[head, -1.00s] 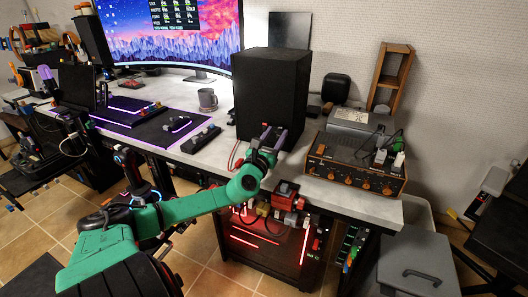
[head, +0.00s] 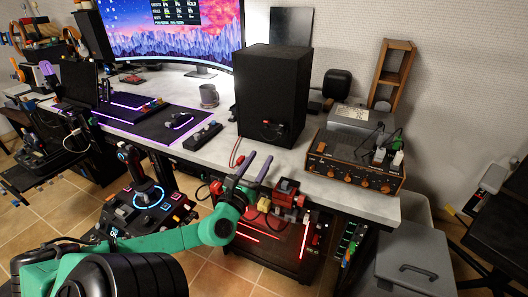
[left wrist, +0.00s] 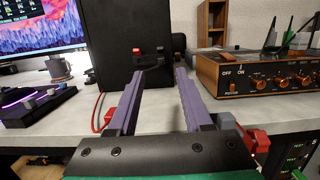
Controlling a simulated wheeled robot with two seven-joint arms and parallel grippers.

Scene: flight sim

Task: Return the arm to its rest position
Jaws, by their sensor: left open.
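My left arm is green, and its gripper (head: 256,165) has two purple fingers. The gripper looks apart from the box. My right gripper is in neither view.
An amplifier-like unit (head: 355,161) with orange knobs stands on the desk (head: 300,160) at right. A joystick panel (head: 148,200) is left of my arm. A red device (head: 288,195) hangs under the desk edge, close to the gripper. A grey bin (head: 415,262) stands at lower right.

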